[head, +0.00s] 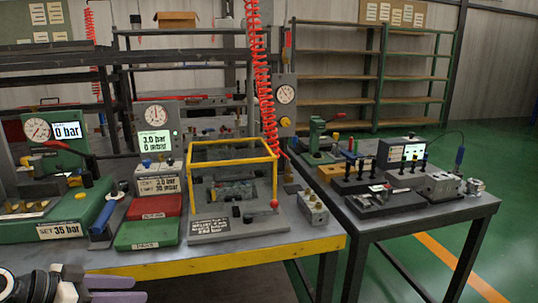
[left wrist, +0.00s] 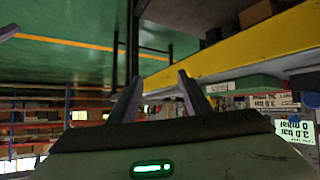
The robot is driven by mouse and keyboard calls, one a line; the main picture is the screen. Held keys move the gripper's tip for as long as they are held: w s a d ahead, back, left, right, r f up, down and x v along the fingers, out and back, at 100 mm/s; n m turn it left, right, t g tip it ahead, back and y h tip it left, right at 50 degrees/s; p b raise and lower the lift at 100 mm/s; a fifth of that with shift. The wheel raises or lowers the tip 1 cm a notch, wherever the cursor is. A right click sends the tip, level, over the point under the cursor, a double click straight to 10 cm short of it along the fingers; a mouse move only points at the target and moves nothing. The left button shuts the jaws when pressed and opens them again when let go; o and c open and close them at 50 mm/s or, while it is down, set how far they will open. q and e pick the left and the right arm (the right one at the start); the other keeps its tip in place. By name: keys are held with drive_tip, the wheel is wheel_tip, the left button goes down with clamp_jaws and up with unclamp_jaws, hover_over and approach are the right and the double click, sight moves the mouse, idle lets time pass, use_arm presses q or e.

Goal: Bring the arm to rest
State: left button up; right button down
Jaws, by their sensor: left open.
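My left gripper (head: 128,289) shows at the lower left of the head view, in front of the workbench's yellow front edge. Its two purple-grey fingers point right and are apart, with nothing seen between them. In the left wrist view the left gripper (left wrist: 160,88) is also open and empty, with the green floor and the yellow bench edge beyond it. The valve block (head: 236,190) sits inside a yellow-framed guard (head: 233,143) on the bench, apart from the gripper. My right gripper is not seen in the head view.
The workbench's yellow edge (head: 215,261) lies close to my left gripper. A green tray (head: 149,233) and a red tray (head: 154,207) stand near it. A red coiled hose (head: 265,90) hangs over the bench. A second table (head: 440,213) stands right. Green floor (head: 500,215) is clear beyond.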

use_arm(q)
drive_tip(key=s+d+f+n+y, duration=0.1)
drive_tip(key=s+d+f, duration=0.25)
drive_tip(key=f, duration=0.25)
drive_tip(key=s+d+f+n+y+p, duration=0.1)
drive_tip(key=s+d+f, duration=0.25)
drive_tip(key=f, duration=0.35)
drive_tip(key=s+d+f+n+y, duration=0.1)
drive_tip(key=s+d+f, duration=0.1)
drive_tip(key=s+f, duration=0.35)
drive_tip(key=s+d+f+n+y, duration=0.1)
drive_tip(key=s+d, duration=0.2)
drive_tip(key=s, duration=0.4)
drive_tip(key=s+d+f+n+y+p, duration=0.1)
drive_tip(key=s+d+f, duration=0.1)
drive_tip(key=s, duration=0.4)
drive_tip(key=shift+s+d+f+n+t, duration=0.2)
drive_tip(key=shift+s+d+n+t, duration=0.15)
drive_tip(key=shift+d, duration=0.4)
drive_tip(key=shift+c, duration=0.3)
